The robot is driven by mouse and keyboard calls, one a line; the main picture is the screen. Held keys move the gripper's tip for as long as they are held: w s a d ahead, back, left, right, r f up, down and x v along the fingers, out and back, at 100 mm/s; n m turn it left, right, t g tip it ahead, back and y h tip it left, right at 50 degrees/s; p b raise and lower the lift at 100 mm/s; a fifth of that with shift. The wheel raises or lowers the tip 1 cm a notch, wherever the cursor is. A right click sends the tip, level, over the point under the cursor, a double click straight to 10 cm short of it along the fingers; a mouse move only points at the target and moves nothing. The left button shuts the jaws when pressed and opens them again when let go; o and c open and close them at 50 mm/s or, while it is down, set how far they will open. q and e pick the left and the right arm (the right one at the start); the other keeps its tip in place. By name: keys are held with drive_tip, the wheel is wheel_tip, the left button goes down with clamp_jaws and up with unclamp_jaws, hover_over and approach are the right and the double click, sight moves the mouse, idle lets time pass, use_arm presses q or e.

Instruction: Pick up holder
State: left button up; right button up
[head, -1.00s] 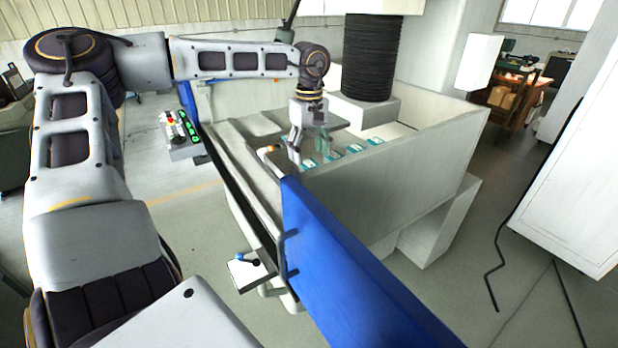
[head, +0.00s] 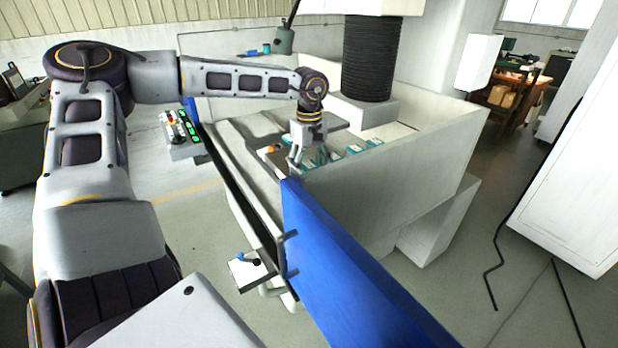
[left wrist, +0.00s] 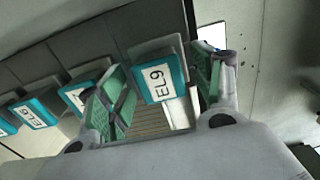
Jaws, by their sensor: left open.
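Several teal holders with white labels stand in a row inside the machine tub. In the left wrist view, the holder labelled EL9 (left wrist: 158,84) lies between my left gripper's fingers. A holder reading EL6 (left wrist: 36,113) is further left, and another holder (left wrist: 72,93) between them is partly hidden by a finger. My left gripper (left wrist: 163,86) is open, with green-padded fingers on either side of EL9; I cannot tell whether they touch it. In the head view my left gripper (head: 297,160) points down at the near end of the row, beside another visible holder (head: 355,149). My right gripper is not visible.
A blue panel (head: 350,255) stands at the tub's near side, close to the gripper. The white tub wall (head: 400,180) runs along the right. A black bellows column (head: 371,60) stands behind the row. A control box (head: 181,138) with green buttons is at left.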

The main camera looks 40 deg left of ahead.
use_arm(q)
drive_tip(key=shift+f, duration=0.1)
idle(0.4)
drive_tip(key=c, duration=1.4)
